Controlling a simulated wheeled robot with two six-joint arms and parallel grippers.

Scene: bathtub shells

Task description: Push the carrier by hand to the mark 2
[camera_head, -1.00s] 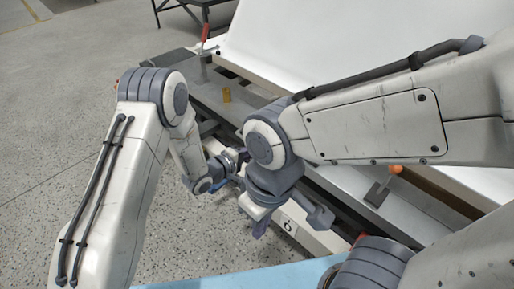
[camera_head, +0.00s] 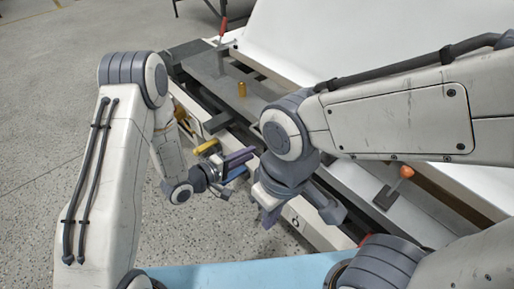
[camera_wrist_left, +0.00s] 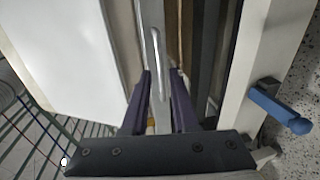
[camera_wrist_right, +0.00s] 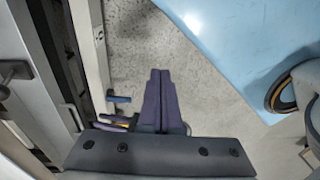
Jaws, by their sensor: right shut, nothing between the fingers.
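The carrier cannot be told apart for certain. A grey deck (camera_head: 200,72) with a brass cylinder (camera_head: 242,89) and a red-handled lever (camera_head: 222,30) lies beside a large white shell (camera_head: 320,40). A small label (camera_head: 295,217) on the white rail has a character I cannot read surely; no clear 2 shows. My left gripper (camera_head: 241,168) is over the rail side, its fingers apart in the left wrist view (camera_wrist_left: 159,72), with a silver bar (camera_wrist_left: 158,50) beyond them. My right gripper (camera_head: 268,217) is shut and empty near the rail; it also shows in the right wrist view (camera_wrist_right: 160,72).
A blue handle (camera_wrist_left: 280,108) sticks out from the white rail, and a yellow handle (camera_head: 207,146) shows near my left wrist. An orange-knobbed lever (camera_head: 406,172) stands on the right. A light blue surface (camera_head: 230,275) lies in front. Speckled floor at left is free.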

